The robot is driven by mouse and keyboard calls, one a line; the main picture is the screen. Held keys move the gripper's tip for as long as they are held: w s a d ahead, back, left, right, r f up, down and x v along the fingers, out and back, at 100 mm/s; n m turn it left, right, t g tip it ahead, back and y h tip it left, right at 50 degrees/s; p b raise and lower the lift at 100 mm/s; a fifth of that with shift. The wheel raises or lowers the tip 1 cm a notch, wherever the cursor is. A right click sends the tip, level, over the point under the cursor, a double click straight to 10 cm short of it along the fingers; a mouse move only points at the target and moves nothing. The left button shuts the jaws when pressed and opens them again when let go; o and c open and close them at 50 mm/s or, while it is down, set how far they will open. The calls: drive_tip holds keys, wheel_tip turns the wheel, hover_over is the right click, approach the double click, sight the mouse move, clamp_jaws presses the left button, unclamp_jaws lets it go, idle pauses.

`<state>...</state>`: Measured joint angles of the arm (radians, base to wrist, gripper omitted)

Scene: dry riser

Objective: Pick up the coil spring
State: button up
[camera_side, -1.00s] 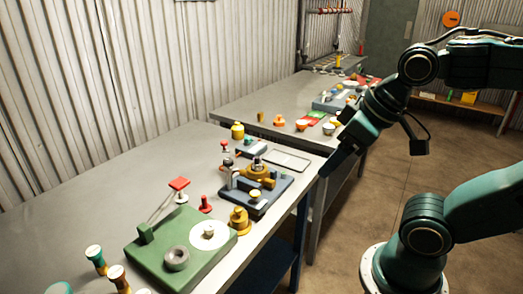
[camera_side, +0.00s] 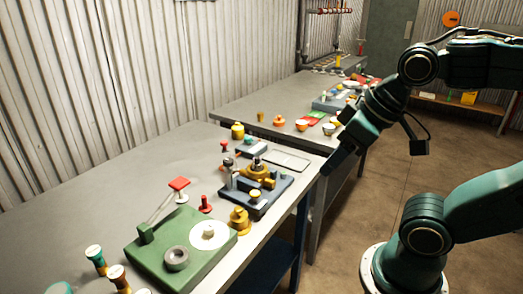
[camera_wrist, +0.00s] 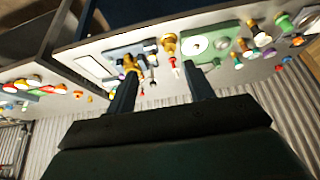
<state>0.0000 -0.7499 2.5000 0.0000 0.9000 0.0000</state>
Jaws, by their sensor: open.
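I cannot pick out a coil spring for certain among the small parts in either view. My gripper (camera_wrist: 160,74) is open and empty in the wrist view, with its two dark fingers spread apart. In the side view, my gripper (camera_side: 332,166) hangs near the right edge of the near bench, apart from the parts on it. A dark blue fixture (camera_side: 262,201) with a brass-coloured valve (camera_side: 257,174) stands on this bench. It also shows in the wrist view (camera_wrist: 118,50), beyond the fingers.
A green block (camera_side: 160,263) with a white disc and a grey ring is at the bench front. A red knob (camera_side: 205,204), a brass fitting (camera_side: 240,221) and a shallow tray (camera_side: 287,160) stand nearby. A second bench (camera_side: 235,112) lies behind.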

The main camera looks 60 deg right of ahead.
drive_tip(key=shift+w+r, duration=0.1)
drive_tip(key=w+d+r+n+g+y, duration=0.1)
drive_tip(key=w+d+r+n, duration=0.15)
drive_tip(key=w, duration=0.55)
drive_tip(key=w+d+r+n+g+y, duration=0.1)
drive_tip(key=w+n, duration=0.3)
drive_tip(key=w, duration=0.4)
drive_tip(key=w+d+f+n+g+y, duration=0.1)
drive_tip(key=w+d+f+n, duration=0.2)
drive_tip(key=d, duration=0.5)
drive_tip(key=w+d+f+n+y, duration=0.1)
drive_tip(key=w+d+f+n, duration=0.3)
drive_tip(key=d, duration=0.5)
drive_tip(key=w+f, duration=0.1)
drive_tip(key=w, duration=0.1)
drive_tip(key=shift+w+f+g, duration=0.35)
drive_tip(key=shift+w+g, duration=0.05)
drive_tip(key=shift+a, duration=0.1)
approach(257, 165)
drive_tip(key=shift+w+f, duration=0.4)
drive_tip(key=shift+f, duration=0.3)
drive_tip(key=shift+w+f, duration=0.35)
drive_tip(key=shift+f, duration=0.4)
